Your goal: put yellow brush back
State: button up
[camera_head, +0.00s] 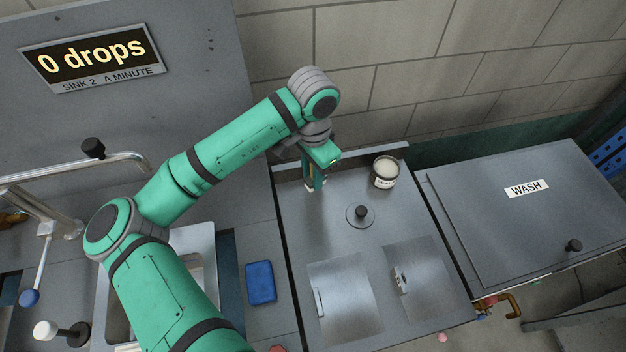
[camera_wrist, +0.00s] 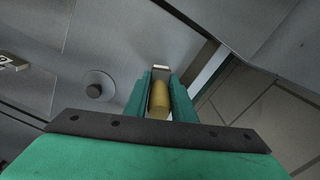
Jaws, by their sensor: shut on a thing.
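My gripper (camera_head: 315,183) points down over the back left of the steel counter (camera_head: 335,245), near the wall. In the wrist view, my gripper (camera_wrist: 161,98) is shut on a yellow, rounded piece, which I take to be the yellow brush (camera_wrist: 160,99). A pale, block-like end shows just beyond the fingertips. In the head view the brush is mostly hidden by my fingers. I cannot tell whether it touches the counter.
A white labelled tub (camera_head: 385,173) stands right of my gripper. A round black knob (camera_head: 361,211) is in front of it. A blue sponge-like block (camera_head: 261,283) lies left. The WASH lid (camera_head: 540,215) is at right. Counter space between knob and my gripper is clear.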

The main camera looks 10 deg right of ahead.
jog(key=shift+f, duration=1.4)
jog(key=o, duration=1.1)
jog(key=shift+f, duration=0.1)
jog(key=shift+c, duration=0.2)
notch_tip(320, 180, up, 12)
jog(key=shift+r, duration=0.15)
